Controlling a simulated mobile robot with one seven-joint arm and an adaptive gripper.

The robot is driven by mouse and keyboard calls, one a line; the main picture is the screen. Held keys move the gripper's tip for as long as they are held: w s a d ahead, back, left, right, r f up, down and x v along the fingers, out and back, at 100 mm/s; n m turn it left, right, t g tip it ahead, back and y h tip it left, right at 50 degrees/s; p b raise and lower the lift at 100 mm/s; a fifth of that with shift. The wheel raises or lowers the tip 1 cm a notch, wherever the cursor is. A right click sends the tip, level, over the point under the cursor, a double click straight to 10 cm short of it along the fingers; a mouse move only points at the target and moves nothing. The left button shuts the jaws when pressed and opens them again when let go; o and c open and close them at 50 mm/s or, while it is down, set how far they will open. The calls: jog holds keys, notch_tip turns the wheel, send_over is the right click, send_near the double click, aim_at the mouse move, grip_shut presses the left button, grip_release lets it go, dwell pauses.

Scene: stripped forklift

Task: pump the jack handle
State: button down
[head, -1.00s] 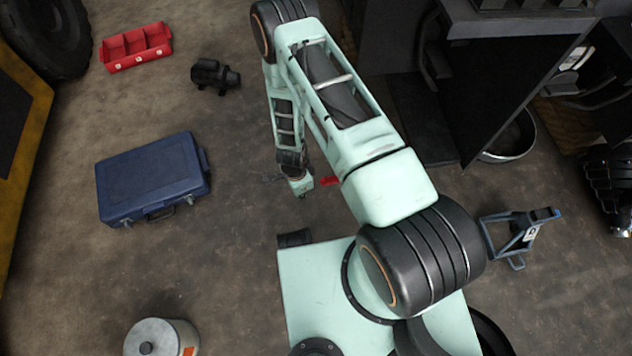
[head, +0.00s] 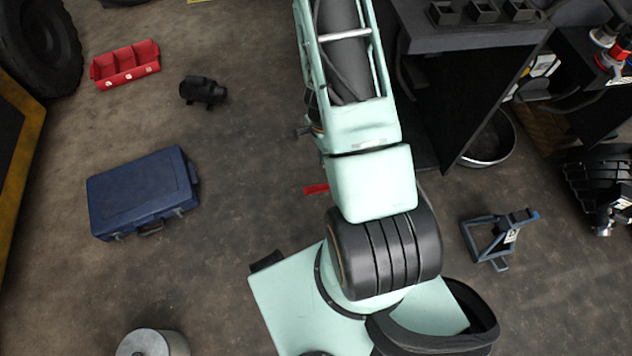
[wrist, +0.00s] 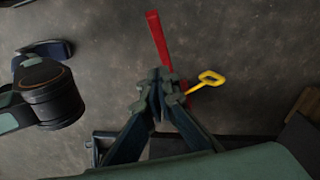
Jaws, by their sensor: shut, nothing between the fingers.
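A red bar (wrist: 156,38), likely the jack handle, runs up from the fingertips in the wrist view. A short red piece, likely the same bar (head: 316,189), shows left of my arm in the head view; my arm hides the rest. The jack's body cannot be made out. A yellow loop handle (wrist: 211,78) lies just right of my fingertips in the wrist view.
A blue case (head: 140,192), a black object (head: 203,91) and a red tray (head: 125,65) lie on the floor to the left. A blue-grey stand (head: 490,238) and a dark cabinet (head: 465,95) are at right. Floor between case and arm is clear.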

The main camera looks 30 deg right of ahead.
jog(key=shift+f, duration=0.1)
jog(key=b, duration=0.4)
send_over(318, 188)
jog(key=d, duration=0.2)
jog(key=f, duration=1)
jog(key=shift+w+d+f, duration=0.1)
jog(key=shift+d+f, duration=0.1)
jog(key=shift+f, duration=0.05)
jog(key=shift+a+f+b, duration=0.3)
jog(key=shift+a+f, duration=0.45)
jog(key=shift+f, duration=0.15)
jog(key=shift+a+f, duration=0.4)
jog(key=shift+f, duration=0.05)
jog(key=shift+a+f, duration=0.1)
jog(key=shift+a, duration=0.05)
